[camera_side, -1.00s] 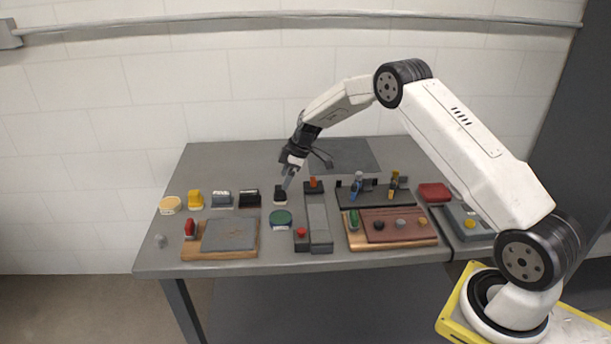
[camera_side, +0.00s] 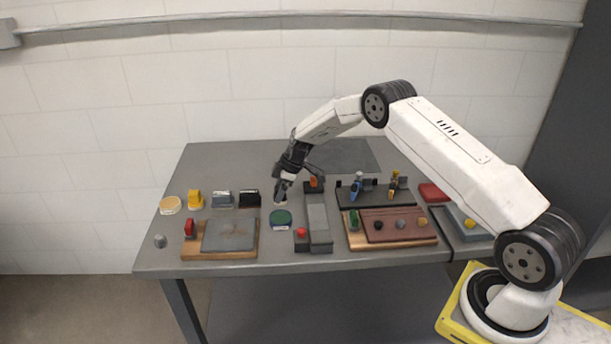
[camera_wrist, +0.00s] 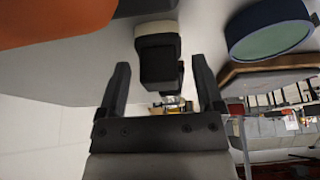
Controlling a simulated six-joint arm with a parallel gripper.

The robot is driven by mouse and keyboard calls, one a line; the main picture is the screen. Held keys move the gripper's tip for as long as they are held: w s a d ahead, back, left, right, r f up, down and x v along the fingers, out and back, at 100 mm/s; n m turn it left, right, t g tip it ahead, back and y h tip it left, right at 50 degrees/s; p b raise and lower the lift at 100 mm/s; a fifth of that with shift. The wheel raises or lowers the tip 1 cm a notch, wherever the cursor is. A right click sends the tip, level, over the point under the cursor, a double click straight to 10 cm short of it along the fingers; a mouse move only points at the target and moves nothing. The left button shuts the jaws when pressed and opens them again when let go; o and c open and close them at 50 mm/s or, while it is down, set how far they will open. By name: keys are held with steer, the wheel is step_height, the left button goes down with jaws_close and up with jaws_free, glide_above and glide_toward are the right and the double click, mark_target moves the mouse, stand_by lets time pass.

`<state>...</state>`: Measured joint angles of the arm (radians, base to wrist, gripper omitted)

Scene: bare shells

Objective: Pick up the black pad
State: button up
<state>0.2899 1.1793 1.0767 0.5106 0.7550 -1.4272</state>
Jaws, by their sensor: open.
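The black pad (camera_wrist: 158,62), a dark block on a cream base, stands between the two fingers of my gripper (camera_wrist: 160,72) in the wrist view. Gaps show on both sides of it, so the fingers are open and not closed on it. In the side view my gripper (camera_side: 281,194) is low over the table and largely hides the pad, with a little of its pale base (camera_side: 280,204) showing below the fingers.
Left of the gripper stand a black item (camera_side: 250,198), a grey item (camera_side: 222,199) and a yellow item (camera_side: 195,200). A green round tin (camera_side: 281,219) lies in front. A grey block with an orange-red top (camera_side: 315,184) is close on the right.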

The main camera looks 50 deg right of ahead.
stand_by(0.3)
jaws_close()
steer(key=shift+r, duration=0.1)
stand_by(0.4)
steer(key=shift+r, duration=0.6)
steer(key=s+a+r, duration=0.2)
steer(key=s+r, duration=0.9)
steer(key=s, duration=0.3)
steer(key=shift+a+r, duration=0.2)
steer(key=shift+r, duration=0.1)
